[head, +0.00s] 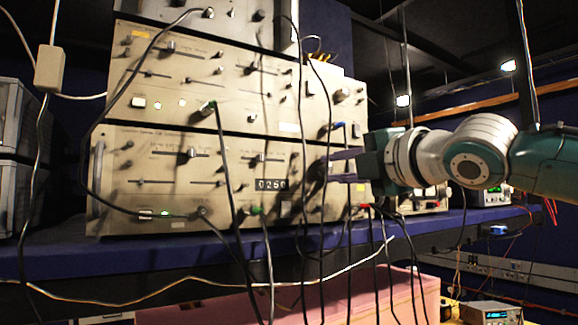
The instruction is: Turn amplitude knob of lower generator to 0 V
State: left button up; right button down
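The lower generator (140,215) is a beige panel with several knobs, sliders and a counter window (272,184) that seems to read 0260. A dark round knob (318,170) sits at the right part of its front. My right gripper (328,168) comes in from the right, its fingers at this knob and apart from each other. Whether they touch the knob is not clear. The knob's markings are too small to read. My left gripper is not in view.
The upper generator (235,92) is stacked directly on top. Black and green-plugged cables hang across both fronts, some close to my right gripper. A blue shelf (150,252) carries the stack, and a pink foam box (345,300) is below. Grey units (15,150) stand at the left.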

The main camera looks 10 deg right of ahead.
jog(key=shift+a, duration=0.1)
jog(key=c, duration=0.7)
grip_release()
jog(key=shift+s+d+f+b, duration=0.15)
jog(key=shift+s+d+b, duration=0.15)
jog(key=shift+s+b, duration=0.25)
jog(key=b+v, duration=0.5)
jog(key=v, duration=0.3)
jog(key=shift+s+d, duration=0.1)
jog(key=shift+s, duration=0.25)
